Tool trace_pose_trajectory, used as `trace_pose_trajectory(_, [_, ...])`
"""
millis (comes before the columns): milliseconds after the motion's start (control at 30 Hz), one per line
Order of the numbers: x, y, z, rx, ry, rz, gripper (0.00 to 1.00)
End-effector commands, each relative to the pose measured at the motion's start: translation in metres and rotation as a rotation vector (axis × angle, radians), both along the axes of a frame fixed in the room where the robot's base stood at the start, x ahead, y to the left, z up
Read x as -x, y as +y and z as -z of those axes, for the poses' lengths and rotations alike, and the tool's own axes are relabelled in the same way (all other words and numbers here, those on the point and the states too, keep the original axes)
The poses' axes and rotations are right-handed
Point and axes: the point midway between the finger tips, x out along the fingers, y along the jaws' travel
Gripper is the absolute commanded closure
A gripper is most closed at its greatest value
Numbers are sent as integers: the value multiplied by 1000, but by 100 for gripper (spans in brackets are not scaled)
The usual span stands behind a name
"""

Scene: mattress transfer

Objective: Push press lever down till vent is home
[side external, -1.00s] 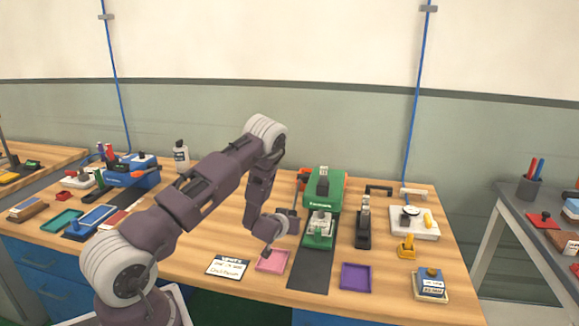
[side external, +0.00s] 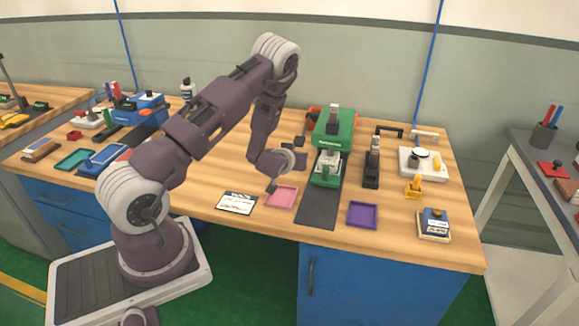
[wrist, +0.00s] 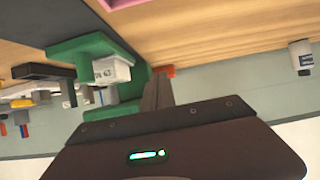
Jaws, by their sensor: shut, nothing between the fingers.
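A green press (side external: 334,135) stands on the bench at a dark mat. A grey upright piece shows on its top; I cannot tell whether it is the lever. A white-and-grey part (side external: 328,168) sits low at its front; I cannot tell whether it is the vent or how it is seated. My gripper (side external: 300,141) is left of the press, apart from it, small and partly hidden by my wrist. In the wrist view, which is upside down, the shut, empty fingers (wrist: 158,92) show beside the green press (wrist: 85,50).
A pink tray (side external: 281,197), white card (side external: 237,203) and purple tray (side external: 362,215) lie along the front. A black upright tool (side external: 372,165) stands right of the press. Bench left of my wrist is fairly clear.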

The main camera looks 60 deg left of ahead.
Motion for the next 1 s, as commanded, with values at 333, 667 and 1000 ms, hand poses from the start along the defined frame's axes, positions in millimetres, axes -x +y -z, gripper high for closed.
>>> trace_pose_trajectory(333, [50, -50, 41, -2, 7, 3, 100])
trace_pose_trajectory(667, [61, -61, 48, -3, 0, 1, 100])
trace_pose_trajectory(1000, [43, -69, 24, 47, 1, -5, 100])
